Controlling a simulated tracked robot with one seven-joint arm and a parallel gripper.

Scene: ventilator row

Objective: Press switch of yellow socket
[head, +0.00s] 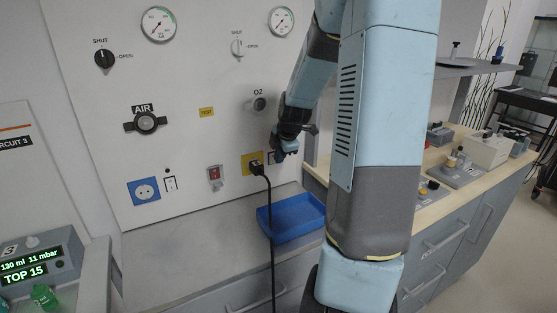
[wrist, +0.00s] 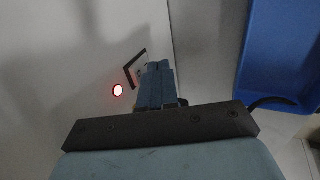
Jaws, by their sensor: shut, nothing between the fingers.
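The yellow socket (head: 246,168) is on the white wall panel, with a black plug (head: 256,168) in it and a cable hanging down. Its switch (head: 270,158) is just to the right, mostly hidden by my gripper (head: 279,156). In the wrist view my gripper (wrist: 157,78) is shut and empty, its fingertips at the black-outlined switch (wrist: 134,71) and covering most of it. I cannot tell whether they touch it. A round lamp (wrist: 118,91) beside the switch glows red.
A blue tray (head: 299,216) sits below the socket; it also shows in the wrist view (wrist: 275,50). A blue socket (head: 144,191) with its own switch (head: 170,184) and a red switch (head: 214,175) are to the left.

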